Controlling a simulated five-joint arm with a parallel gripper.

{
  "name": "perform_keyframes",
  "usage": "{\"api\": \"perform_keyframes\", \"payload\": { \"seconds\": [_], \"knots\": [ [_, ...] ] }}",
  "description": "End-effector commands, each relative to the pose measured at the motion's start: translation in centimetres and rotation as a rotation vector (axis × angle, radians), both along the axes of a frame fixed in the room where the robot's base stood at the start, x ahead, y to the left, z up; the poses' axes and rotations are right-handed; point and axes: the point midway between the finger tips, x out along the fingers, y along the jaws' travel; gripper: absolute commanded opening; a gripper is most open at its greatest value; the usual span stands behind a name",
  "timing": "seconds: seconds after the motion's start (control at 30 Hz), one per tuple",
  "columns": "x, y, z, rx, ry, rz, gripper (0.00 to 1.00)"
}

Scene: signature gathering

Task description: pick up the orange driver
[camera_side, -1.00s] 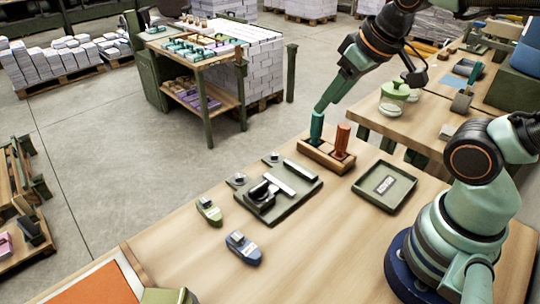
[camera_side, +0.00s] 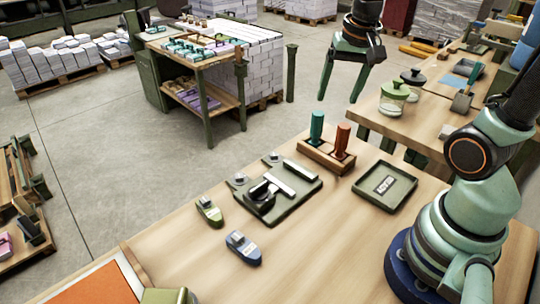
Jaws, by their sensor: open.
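The orange driver (camera_side: 342,140) stands upright in a wooden holder (camera_side: 318,157), with its orange-brown handle showing and its lower end hidden in the holder. A teal driver (camera_side: 316,127) stands upright beside it, to the left in the same holder. My gripper (camera_side: 338,100) is open and empty. It hangs with its fingers pointing down, above and behind the holder in the picture, clear of both drivers.
A dark green tray (camera_side: 410,187) with a labelled piece lies right of the holder. A green plate (camera_side: 300,202) with a black-knobbed tool lies left of it. A green tool (camera_side: 209,211) and a blue tool (camera_side: 243,248) lie nearer the front. The table's front middle is clear.

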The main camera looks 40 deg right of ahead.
Motion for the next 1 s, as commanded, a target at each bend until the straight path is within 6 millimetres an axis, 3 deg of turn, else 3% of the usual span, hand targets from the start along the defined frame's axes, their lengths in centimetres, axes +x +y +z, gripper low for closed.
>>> {"api": "perform_keyframes", "payload": {
  "seconds": [0.1, 0.33, 0.53, 0.8, 1.0],
  "knots": [
    [0.7, -2.9, -1.7, 0.05, 0.083, -0.229, 0.78],
    [1.0, -6.3, -4.0, 0.099, 0.172, -0.513, 0.78],
    [0.9, -6.9, -5.5, 0.108, 0.193, -0.569, 0.78],
    [0.9, -6.8, -9.9, 0.108, 0.192, -0.565, 0.78],
    [1.0, -6.8, -11.4, 0.107, 0.189, -0.564, 0.78]
  ]
}}
